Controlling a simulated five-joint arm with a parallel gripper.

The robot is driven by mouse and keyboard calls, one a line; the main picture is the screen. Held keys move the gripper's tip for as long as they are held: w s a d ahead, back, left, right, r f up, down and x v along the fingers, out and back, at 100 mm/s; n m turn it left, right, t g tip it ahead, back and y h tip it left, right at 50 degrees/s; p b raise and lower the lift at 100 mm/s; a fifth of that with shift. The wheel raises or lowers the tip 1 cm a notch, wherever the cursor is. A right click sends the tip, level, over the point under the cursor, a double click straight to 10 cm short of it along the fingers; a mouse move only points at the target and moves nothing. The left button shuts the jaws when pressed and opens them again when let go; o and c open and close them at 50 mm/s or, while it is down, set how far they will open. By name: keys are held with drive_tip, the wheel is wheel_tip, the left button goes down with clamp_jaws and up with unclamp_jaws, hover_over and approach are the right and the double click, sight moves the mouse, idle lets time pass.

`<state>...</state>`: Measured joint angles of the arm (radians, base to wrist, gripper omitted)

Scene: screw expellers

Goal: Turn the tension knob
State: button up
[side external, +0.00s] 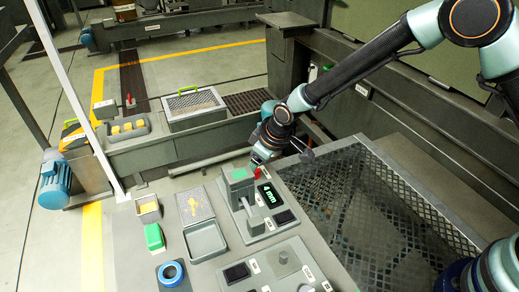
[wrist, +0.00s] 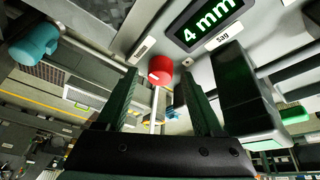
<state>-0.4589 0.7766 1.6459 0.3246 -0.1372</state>
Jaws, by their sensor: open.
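A red knob (wrist: 160,68) shows in the wrist view beside a green-lit display (wrist: 208,20) reading "4 mm", with a "sag" label under it. In the side external view the red knob (side external: 257,172) is small, next to the display (side external: 270,195) on a grey console. My gripper (wrist: 160,76) is open, with one dark green finger on each side of the knob in the wrist view. Whether the fingers touch it cannot be told. In the side external view my gripper (side external: 260,158) is right above the knob, partly hiding it.
A grey block with a green top (side external: 239,175) stands left of the display. A lever (side external: 247,207) and dark panels are in front. A second panel with a grey knob (side external: 283,257) lies nearer. Trays (side external: 206,242), a blue tape roll (side external: 171,273) and mesh guard (side external: 375,200) are around.

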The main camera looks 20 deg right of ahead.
drive_tip(key=shift+f, duration=0.2)
clamp_jaws()
drive_tip(key=shift+a+m, duration=0.1)
drive_tip(key=shift+m, duration=0.6)
unclamp_jaws()
drive_tip(key=v, duration=1.2)
